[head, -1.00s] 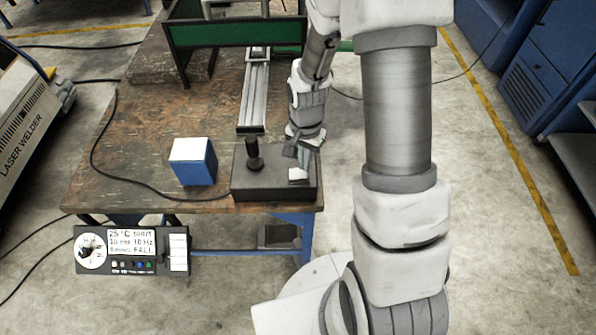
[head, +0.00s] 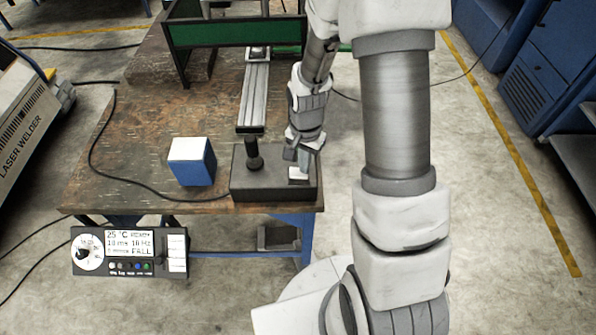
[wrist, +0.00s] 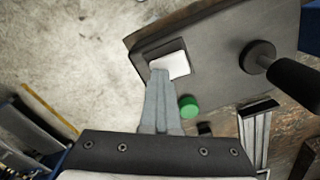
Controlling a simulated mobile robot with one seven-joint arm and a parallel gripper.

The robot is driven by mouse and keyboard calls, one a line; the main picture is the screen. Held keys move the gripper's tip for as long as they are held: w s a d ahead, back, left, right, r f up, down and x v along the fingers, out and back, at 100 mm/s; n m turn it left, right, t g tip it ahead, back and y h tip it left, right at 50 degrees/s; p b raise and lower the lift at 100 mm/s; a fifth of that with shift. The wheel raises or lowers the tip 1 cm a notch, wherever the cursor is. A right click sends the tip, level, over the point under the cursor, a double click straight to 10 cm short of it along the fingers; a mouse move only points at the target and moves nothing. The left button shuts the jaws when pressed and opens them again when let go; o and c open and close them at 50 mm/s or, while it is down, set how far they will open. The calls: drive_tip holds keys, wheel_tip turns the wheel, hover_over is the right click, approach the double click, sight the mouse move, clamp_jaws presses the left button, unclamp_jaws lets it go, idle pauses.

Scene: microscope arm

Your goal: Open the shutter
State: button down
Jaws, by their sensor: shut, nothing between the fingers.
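A dark control box (head: 262,190) sits at the front right corner of the wooden table. It carries a white rocker-like plate (head: 298,172), a black joystick (head: 253,155) and, in the wrist view, a green button (wrist: 189,106). My gripper (head: 304,164) is just over the white plate, with its fingers together and nothing between them. In the wrist view, the fingertips (wrist: 159,72) overlap the edge of the white plate (wrist: 175,65); I cannot tell whether they touch it. The display panel (head: 130,252) hangs at the table's front; its top right word is blurred and looks like READY.
A blue and white cube (head: 192,162) stands left of the control box. A metal rail (head: 252,92) and a green-panelled frame (head: 236,34) lie behind it. A black cable (head: 93,150) crosses the table's left side.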

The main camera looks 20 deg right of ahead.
wheel_tip(320, 180, up, 7)
drive_tip(key=p, duration=0.5)
idle(0.3)
idle(0.5)
drive_tip(key=s+r+n+t, duration=0.2)
drive_tip(key=s+r+n, duration=0.15)
drive_tip(key=r, duration=1.25)
drive_tip(key=s+a+r+n+t, duration=0.1)
drive_tip(key=s+r+n+t, duration=0.2)
drive_tip(key=s+r, duration=0.8)
drive_tip(key=shift+s+a+n+t, duration=0.3)
drive_tip(key=shift+n, duration=0.95)
